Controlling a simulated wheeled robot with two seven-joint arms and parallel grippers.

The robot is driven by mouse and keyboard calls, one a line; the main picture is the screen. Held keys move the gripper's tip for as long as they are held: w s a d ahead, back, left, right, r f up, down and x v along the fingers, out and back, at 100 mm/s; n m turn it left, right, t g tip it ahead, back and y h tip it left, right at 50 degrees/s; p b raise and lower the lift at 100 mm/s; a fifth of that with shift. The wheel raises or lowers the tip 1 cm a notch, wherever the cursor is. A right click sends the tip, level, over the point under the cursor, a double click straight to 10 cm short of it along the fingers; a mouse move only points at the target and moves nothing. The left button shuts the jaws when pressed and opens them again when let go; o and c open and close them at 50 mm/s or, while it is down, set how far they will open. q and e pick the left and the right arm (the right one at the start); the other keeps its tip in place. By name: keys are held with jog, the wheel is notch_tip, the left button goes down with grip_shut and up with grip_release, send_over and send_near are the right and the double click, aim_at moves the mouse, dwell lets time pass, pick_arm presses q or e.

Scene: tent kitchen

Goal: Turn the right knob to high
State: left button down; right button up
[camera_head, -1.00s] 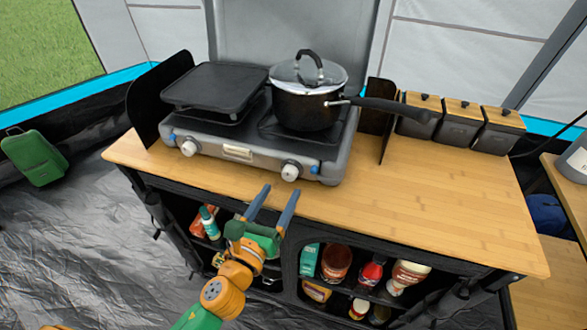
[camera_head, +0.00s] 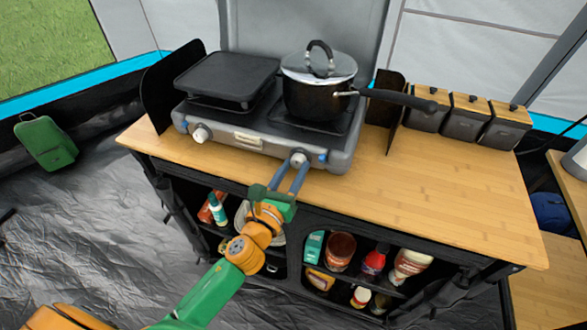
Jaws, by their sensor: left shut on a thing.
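The camping stove (camera_head: 262,148) stands on the wooden counter, with two white knobs on its front. The right knob (camera_head: 298,158) is below the black pot. My left gripper (camera_head: 294,165) reaches up from below, with its blue fingers at the right knob, one on each side. It is shut on this knob. The knob's pointer is too small to read. The left knob (camera_head: 201,134) is clear of the gripper. My right gripper is not in view.
A lidded black pot (camera_head: 315,100) sits on the right burner, its handle reaching right. A black griddle (camera_head: 230,82) covers the left burner. Several wood-lidded canisters (camera_head: 463,118) stand at the back right. The wooden counter (camera_head: 440,200) is clear at the right.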

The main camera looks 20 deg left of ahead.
pick_arm(q)
jog(key=shift+n, duration=0.3)
jog(key=n, duration=0.6)
jog(key=shift+n+b, duration=0.3)
jog(key=shift+b, duration=0.1)
jog(key=n, duration=0.3)
jog(key=shift+n, duration=0.3)
jog(key=shift+d+n+t+y, duration=0.1)
jog(key=shift+n+t+y, duration=0.2)
jog(key=shift+n, duration=1.3)
jog(key=shift+c, duration=2.2)
grip_release()
jog(key=shift+f, duration=0.15)
